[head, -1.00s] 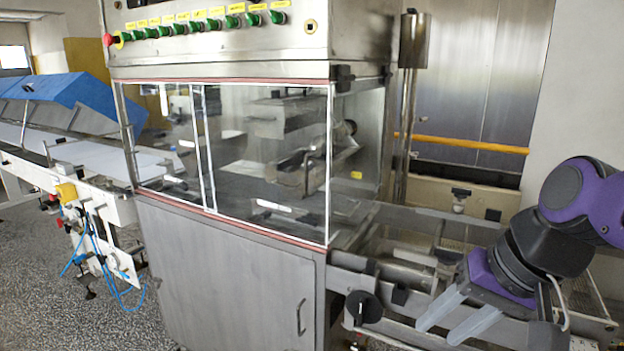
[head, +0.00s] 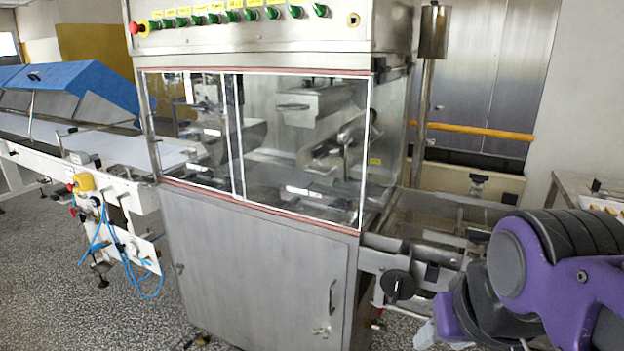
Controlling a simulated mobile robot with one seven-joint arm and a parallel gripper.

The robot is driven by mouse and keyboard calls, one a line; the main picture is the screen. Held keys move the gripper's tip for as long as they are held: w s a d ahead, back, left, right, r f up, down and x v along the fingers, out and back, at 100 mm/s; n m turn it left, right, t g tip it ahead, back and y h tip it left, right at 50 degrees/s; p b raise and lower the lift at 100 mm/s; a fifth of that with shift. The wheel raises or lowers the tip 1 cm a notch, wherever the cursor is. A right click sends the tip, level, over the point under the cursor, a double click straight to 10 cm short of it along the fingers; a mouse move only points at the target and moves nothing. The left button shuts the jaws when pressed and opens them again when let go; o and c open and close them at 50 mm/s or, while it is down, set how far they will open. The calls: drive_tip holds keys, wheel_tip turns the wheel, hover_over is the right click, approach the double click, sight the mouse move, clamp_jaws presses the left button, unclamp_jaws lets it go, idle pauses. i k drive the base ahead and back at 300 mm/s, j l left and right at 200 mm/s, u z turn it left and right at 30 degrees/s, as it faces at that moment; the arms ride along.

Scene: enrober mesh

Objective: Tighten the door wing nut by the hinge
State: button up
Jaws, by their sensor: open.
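The enrober's grey cabinet door (head: 255,270) is closed below the glass panels. A handle (head: 332,296) stands near its right edge. A small metal fitting (head: 321,331) sits low on the right side of the door, and another small fitting (head: 180,268) is at its left edge. I cannot tell which of these is the wing nut; they are too small to make out. My gripper (head: 428,336) is at the bottom right, right of the cabinet and apart from the door. Its pale fingers are partly hidden by my wrist and cut off by the frame; it is open, holding nothing visible.
A black knob (head: 398,285) and the conveyor frame (head: 440,222) stick out right of the cabinet, close to my arm. A white conveyor (head: 125,155) with blue hoses (head: 128,265) is on the left. The speckled floor (head: 80,320) before the door is clear.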

sight(181, 266)
drive_tip(key=k+j+u, duration=0.1)
drive_tip(key=u, duration=1.1)
drive_tip(key=i+j, duration=0.3)
drive_tip(key=i, duration=0.2)
drive_tip(key=i+j+z, duration=0.1)
drive_tip(key=i+j, duration=0.2)
drive_tip(key=i, duration=0.2)
drive_tip(key=i+j, duration=0.35)
drive_tip(key=i, duration=0.15)
drive_tip(key=l+z, duration=0.05)
